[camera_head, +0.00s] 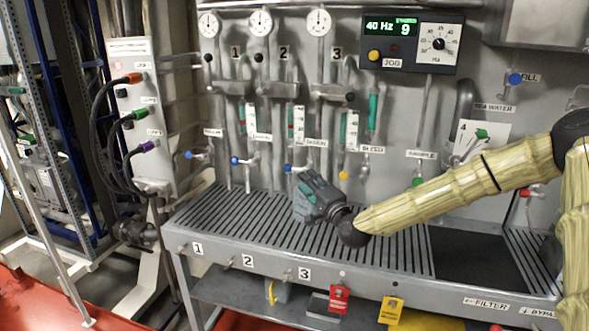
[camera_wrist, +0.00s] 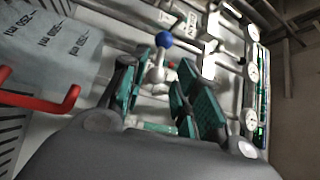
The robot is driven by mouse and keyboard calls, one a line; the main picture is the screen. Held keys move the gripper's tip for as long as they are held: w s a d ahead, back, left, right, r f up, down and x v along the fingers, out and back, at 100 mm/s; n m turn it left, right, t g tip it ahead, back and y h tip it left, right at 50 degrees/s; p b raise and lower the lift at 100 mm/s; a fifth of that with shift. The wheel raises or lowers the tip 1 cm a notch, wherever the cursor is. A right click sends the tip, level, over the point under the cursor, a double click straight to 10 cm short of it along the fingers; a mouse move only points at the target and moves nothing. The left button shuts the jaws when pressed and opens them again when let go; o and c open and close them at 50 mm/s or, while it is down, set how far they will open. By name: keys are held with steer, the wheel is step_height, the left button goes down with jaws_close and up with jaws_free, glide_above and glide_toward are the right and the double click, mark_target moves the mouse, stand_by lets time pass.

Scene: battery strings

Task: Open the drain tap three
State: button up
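The third blue-knobbed tap (camera_head: 288,168) from the left on the wall panel is just up-left of my gripper (camera_head: 303,187). In the wrist view, a tap with a blue ball knob (camera_wrist: 163,40) stands beyond and between the fingers of my gripper (camera_wrist: 165,88). The green-padded fingers are apart, with nothing visibly held; whether one touches the tap is unclear. Two similar blue-knobbed taps, left (camera_head: 188,154) and middle (camera_head: 234,160), sit further left. A label 3 (camera_head: 304,274) is on the bench's front edge, with small fittings near the labels.
A slatted grey bench (camera_head: 240,205) runs below the panel, with a dark opening (camera_head: 470,258) at right. Gauges, pipes and sight tubes crowd the wall above. A red tag (camera_head: 339,299) and yellow tag (camera_head: 391,310) hang at the front. A red hooked bar (camera_wrist: 45,100) shows in the wrist view.

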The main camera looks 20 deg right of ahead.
mark_target(296, 170)
steer(key=p+x, duration=0.1)
steer(key=x, duration=0.7)
steer(key=shift+w+a, duration=0.15)
jaws_close()
